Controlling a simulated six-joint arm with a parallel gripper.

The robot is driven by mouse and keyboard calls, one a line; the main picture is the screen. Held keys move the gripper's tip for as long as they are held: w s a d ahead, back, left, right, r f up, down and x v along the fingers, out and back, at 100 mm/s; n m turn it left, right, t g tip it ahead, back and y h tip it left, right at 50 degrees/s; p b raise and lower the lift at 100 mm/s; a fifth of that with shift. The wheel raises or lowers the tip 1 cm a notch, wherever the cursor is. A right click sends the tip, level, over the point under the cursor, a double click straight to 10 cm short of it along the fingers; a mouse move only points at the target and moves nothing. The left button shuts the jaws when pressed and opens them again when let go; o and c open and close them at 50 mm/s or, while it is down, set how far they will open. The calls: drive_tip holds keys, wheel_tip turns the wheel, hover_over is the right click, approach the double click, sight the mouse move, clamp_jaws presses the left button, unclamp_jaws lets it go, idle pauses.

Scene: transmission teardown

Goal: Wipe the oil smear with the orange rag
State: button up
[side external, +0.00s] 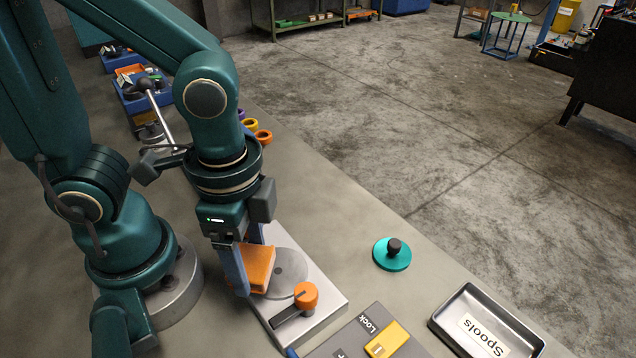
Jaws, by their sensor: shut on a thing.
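My gripper (246,268) is shut on the orange rag (259,267), a folded block-like cloth. Its blue fingers point down, and the near one covers part of the rag's left side. The rag is low over the pale rectangular plate (327,296), at the left edge of the plate's round grey disc (291,268). I cannot tell whether the rag touches the plate. No oil smear can be made out; the rag and gripper hide part of the plate.
An orange knob (306,294) with a dark lever stands on the plate's near end. A teal disc with a black knob (393,250) lies to the right. A tray marked Spools (530,339) and a grey Lock panel (371,318) with a yellow block (387,339) are in front. Blue bins (141,103) stand behind.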

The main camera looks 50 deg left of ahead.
drive_tip(key=shift+r, duration=2.65)
